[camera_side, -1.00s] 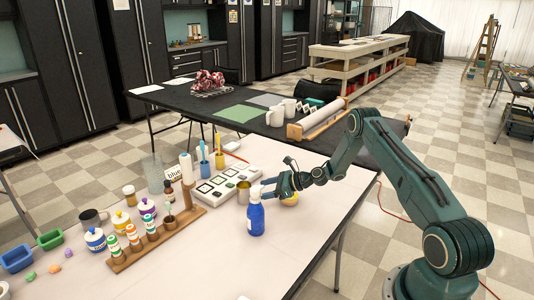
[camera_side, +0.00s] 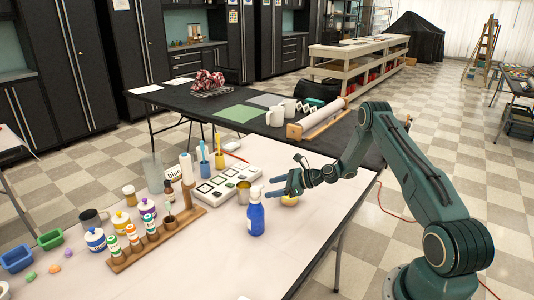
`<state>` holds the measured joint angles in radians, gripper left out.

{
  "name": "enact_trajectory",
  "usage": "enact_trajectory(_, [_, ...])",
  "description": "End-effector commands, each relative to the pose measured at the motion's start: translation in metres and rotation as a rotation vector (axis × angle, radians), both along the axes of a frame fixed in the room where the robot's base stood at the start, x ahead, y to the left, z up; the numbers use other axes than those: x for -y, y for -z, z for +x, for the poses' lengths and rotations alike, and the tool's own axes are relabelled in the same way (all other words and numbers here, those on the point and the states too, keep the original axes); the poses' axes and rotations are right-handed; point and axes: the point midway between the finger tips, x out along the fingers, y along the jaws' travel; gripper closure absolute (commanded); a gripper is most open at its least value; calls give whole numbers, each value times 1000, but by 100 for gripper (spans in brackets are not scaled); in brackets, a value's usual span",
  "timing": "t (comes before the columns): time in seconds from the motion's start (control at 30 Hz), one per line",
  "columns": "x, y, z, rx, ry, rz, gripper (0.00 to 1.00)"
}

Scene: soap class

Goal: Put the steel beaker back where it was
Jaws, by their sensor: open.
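The steel beaker (camera_side: 244,192) stands upright on the white table, beside the right end of the white tray with dark squares and behind the blue bottle. My gripper (camera_side: 272,188) is open and empty, to the right of the beaker and apart from it in the picture. Its fingers point left, close to the top of the blue bottle.
The blue bottle (camera_side: 256,214) stands just in front of the beaker and my gripper. A yellow round thing (camera_side: 290,199) lies under my gripper. The white tray (camera_side: 222,184) and a wooden rack (camera_side: 160,238) of bottles are to the left. Bare tabletop (camera_side: 205,262) lies in front.

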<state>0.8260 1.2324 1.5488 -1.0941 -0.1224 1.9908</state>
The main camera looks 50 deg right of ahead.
Motion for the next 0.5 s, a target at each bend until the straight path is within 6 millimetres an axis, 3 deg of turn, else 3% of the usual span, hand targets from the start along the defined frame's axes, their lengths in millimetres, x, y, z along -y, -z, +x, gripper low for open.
enact_trajectory(0.27, [-13, -23, 6, 10, -75, -107, 31])
enact_trajectory(0.5, [-44, -72, 11, 34, -247, -346, 31])
